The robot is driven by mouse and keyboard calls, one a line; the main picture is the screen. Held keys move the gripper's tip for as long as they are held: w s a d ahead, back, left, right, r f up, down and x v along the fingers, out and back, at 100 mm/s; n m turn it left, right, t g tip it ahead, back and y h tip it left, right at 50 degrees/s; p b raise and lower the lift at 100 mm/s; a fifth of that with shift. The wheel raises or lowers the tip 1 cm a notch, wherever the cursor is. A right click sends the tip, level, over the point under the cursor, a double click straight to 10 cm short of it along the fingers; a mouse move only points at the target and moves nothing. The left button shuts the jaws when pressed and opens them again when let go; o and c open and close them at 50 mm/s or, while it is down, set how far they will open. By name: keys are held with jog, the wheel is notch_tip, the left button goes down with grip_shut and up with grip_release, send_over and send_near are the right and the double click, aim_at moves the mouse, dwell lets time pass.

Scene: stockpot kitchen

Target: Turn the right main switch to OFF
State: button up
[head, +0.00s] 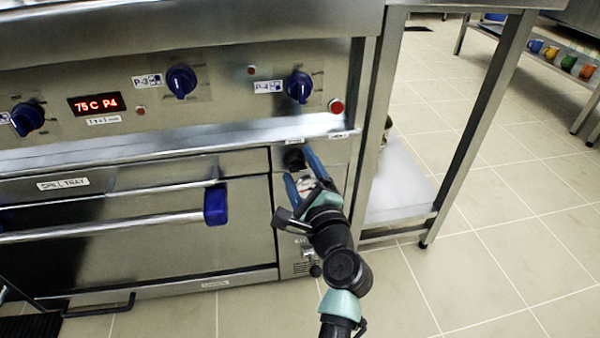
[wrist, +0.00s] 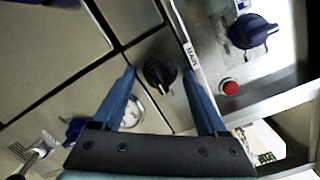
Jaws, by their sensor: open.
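The right main switch is a round black knob (wrist: 158,75) on a steel panel, beside a label reading MAIN in the wrist view. It also shows in the head view (head: 294,159), partly hidden, just below the control panel's right end. My gripper (head: 299,166) is open, with its two blue fingers pointing at the knob. In the wrist view the fingertips (wrist: 158,70) lie on either side of the knob, and I see no clear contact. I cannot read the knob's ON or OFF marking.
Above are a blue P-4 knob (head: 299,87) and a red button (head: 336,106). A blue-ended oven handle (head: 215,205) sticks out at left. A steel table leg (head: 478,125) stands to the right. The tiled floor (head: 480,270) in front is clear.

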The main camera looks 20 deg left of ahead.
grip_shut()
dwell(0.4)
jog(key=shift+n, duration=0.3)
jog(key=n, duration=0.4)
jog(key=shift+h+p, duration=0.3)
jog(key=shift+p, duration=0.1)
jog(key=n, duration=0.4)
jog(key=shift+r+h, duration=0.1)
jog(key=shift+h, duration=0.3)
jog(key=n, duration=0.4)
jog(key=shift+s+h, duration=0.1)
jog(key=shift+h, duration=0.2)
jog(key=shift+a+n+h, duration=0.1)
jog(key=shift+n+h, duration=0.2)
jog(key=shift+n, duration=1.6)
